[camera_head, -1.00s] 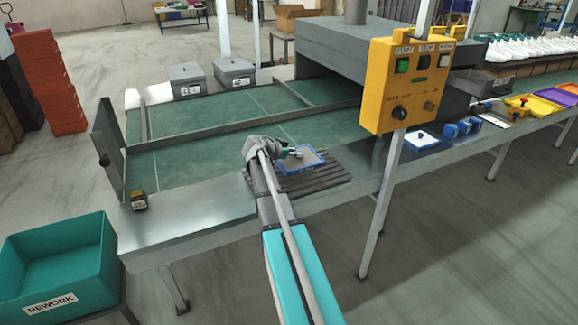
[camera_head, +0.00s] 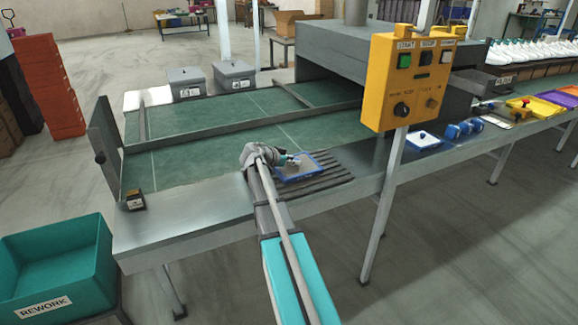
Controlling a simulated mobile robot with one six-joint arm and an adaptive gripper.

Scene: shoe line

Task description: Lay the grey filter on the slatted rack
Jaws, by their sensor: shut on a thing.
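The grey filter (camera_head: 301,169) is a flat panel with a blue frame. It is at or just above the slatted rack (camera_head: 335,180), a dark ribbed patch on the steel ledge; I cannot tell whether it touches the slats. My gripper (camera_head: 291,160) is over the filter's left part and is shut on it. My wrist and arm hide part of the filter's left side and the rack's left end.
A yellow button box (camera_head: 408,82) on a post stands right of the rack. A green conveyor (camera_head: 200,148) with a steel rail lies behind. A teal rework bin (camera_head: 62,262) stands front left. A small dark block (camera_head: 134,200) sits on the left ledge, which is otherwise clear.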

